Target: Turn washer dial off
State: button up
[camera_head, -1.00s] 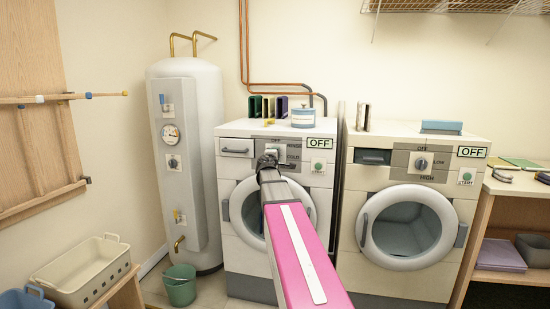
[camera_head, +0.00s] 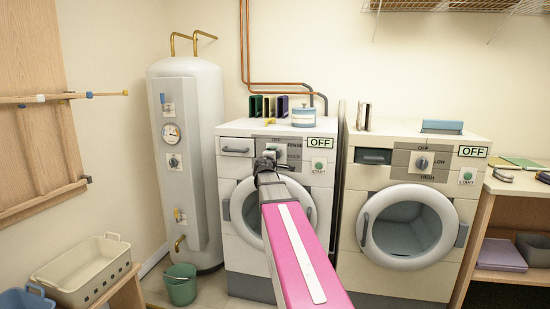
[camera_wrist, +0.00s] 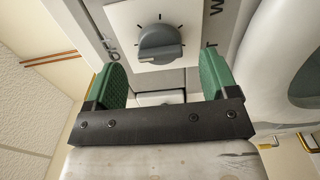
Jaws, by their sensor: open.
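The left washer (camera_head: 233,172) has a control panel with a dial (camera_head: 274,151) at its upper middle and a sign reading OFF (camera_head: 319,142). In the wrist view a round grey dial (camera_wrist: 160,43) with a raised ridge sits on a white plate with tick marks. Lettering beside it is partly cut off; which mark the ridge points to is hard to tell. My gripper (camera_head: 268,160) is at the washer's front, just below the dial. In the wrist view my gripper (camera_wrist: 163,75) has its green fingers spread wide, empty, with the dial apart from both.
A second machine (camera_head: 396,174) with its own dial (camera_head: 421,163) and OFF sign (camera_head: 472,152) stands to the right. A white tank (camera_head: 189,180) and a green bucket (camera_head: 180,285) are at the left.

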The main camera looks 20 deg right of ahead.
jog(key=v, duration=0.7)
jog(key=s+a+f+m+g+y, duration=0.1)
jog(key=s+a+f+m+g, duration=0.2)
jog(key=f, duration=0.6)
jog(key=s+a+f+m+g+y, duration=0.1)
jog(key=s+f+m+g, duration=0.2)
jog(key=f, duration=0.5)
jog(key=s+a+f+m+g+y, duration=0.25)
jog(key=s+f, duration=0.25)
jog(key=f, duration=0.4)
jog(key=s+a+f+m+g+y, duration=0.3)
jog(key=s+a+f+g+y, duration=0.2)
jog(key=s+a+f, duration=0.6)
jog(key=s+f+g, duration=0.1)
jog(key=s+f, duration=0.2)
jog(key=shift+s+a, duration=0.2)
jog(key=shift+s, duration=0.05)
jog(key=shift+f+y, duration=0.1)
jog(key=shift+y, duration=0.15)
